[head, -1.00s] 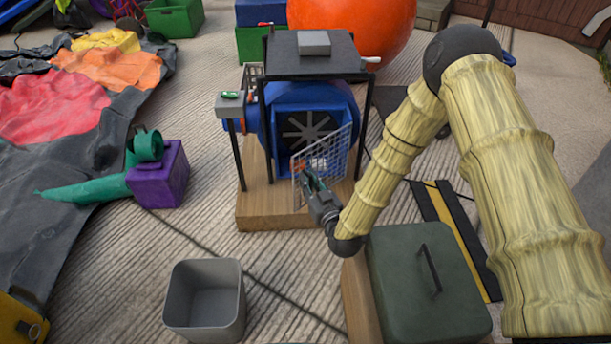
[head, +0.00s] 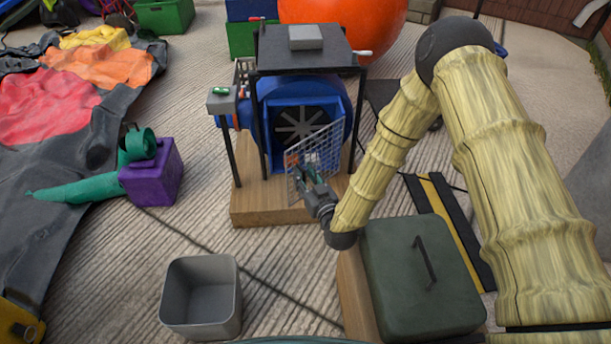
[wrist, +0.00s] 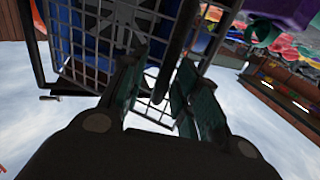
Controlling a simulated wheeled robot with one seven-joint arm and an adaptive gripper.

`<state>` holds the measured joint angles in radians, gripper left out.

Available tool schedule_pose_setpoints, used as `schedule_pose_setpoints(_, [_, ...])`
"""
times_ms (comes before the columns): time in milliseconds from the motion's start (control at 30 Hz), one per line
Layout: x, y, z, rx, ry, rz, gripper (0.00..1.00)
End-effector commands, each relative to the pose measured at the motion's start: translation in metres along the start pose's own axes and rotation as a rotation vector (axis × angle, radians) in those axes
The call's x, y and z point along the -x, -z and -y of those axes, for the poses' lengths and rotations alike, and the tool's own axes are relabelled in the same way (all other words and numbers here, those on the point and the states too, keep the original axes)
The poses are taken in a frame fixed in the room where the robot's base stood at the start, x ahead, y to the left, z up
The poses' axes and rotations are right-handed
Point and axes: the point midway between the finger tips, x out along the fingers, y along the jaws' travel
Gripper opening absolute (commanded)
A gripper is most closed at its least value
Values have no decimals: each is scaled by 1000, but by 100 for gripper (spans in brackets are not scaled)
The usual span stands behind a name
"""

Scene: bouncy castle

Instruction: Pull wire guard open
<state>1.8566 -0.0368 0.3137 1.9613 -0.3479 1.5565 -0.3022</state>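The wire guard (head: 318,146) is a light grey mesh panel in front of the blue blower (head: 268,112). It stands angled out from the blower's face, swung away at its left side. My gripper (head: 308,172) is at the guard's lower left part, close to a small orange-red patch. In the wrist view, the mesh of the guard (wrist: 112,32) fills the area ahead of my gripper (wrist: 160,88). The two dark green fingers are apart, with a dark bar showing in the gap. I see no finger closed on the bar or mesh; contact is unclear.
A black frame (head: 306,50) surrounds the blower on a wooden base (head: 262,212). A dark green case (head: 405,290) sits below my arm. A grey bin (head: 200,300) and a purple box (head: 152,175) stand left. Bare floor lies between bin and base.

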Motion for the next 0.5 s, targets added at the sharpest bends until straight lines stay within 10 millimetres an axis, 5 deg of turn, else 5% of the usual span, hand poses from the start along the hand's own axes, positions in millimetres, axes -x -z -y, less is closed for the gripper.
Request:
schedule_pose_setpoints(267, [0,6,0,0,1,0,31])
schedule_pose_setpoints(500, [0,36,-1,1,0,-1,31])
